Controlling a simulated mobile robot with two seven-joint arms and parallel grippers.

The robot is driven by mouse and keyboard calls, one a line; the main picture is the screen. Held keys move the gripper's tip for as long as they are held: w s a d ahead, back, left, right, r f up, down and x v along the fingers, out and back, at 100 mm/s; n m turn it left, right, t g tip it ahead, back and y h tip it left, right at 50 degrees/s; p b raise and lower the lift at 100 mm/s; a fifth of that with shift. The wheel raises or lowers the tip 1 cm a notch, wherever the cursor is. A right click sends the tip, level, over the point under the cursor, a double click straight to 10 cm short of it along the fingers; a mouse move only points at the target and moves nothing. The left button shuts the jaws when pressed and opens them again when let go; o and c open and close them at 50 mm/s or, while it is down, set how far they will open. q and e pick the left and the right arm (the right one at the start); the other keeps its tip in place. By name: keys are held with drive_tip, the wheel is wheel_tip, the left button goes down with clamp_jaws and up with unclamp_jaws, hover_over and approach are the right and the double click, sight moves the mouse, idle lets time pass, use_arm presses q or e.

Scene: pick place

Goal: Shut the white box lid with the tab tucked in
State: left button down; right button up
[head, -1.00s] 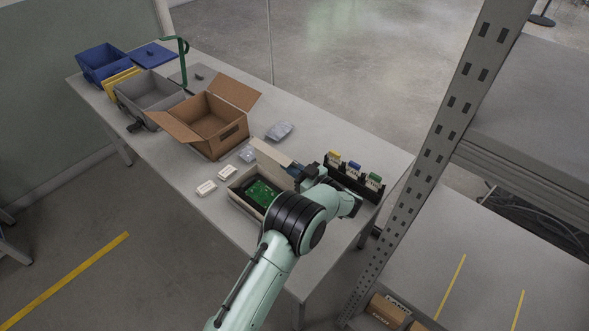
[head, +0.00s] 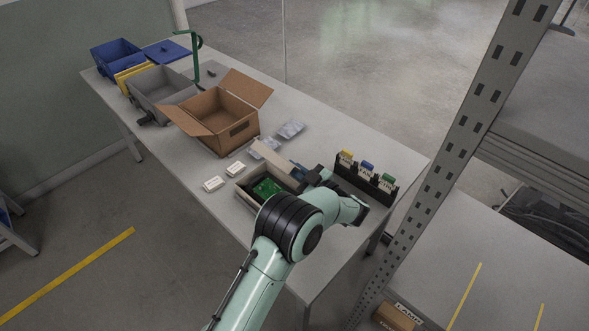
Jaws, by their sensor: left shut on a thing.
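The white box (head: 244,196) stands near the front edge of the table with a green circuit board (head: 266,187) inside. Its lid (head: 271,158) is raised at the far side and tilted over the box, partly open. My left gripper (head: 301,172) is at the right end of the lid and shut on it; its fingertips are small and partly hidden. My left arm covers the box's right front part. The tab cannot be made out clearly. My right gripper is not in view.
An open cardboard box (head: 222,115), a grey bin (head: 160,88) and a blue bin (head: 115,58) stand to the left. Small white packs (head: 214,184) lie beside the white box. A black rack (head: 364,180) stands close right of my gripper. A metal shelf post (head: 450,160) rises at right.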

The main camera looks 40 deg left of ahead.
use_arm(q)
drive_tip(key=c, duration=1.3)
unclamp_jaws()
drive_tip(key=shift+c, duration=0.2)
drive_tip(key=shift+d, duration=0.15)
drive_tip(key=d, duration=0.7)
drive_tip(key=shift+s+d, duration=0.15)
drive_tip(key=shift+s, duration=0.2)
drive_tip(key=shift+c, duration=0.3)
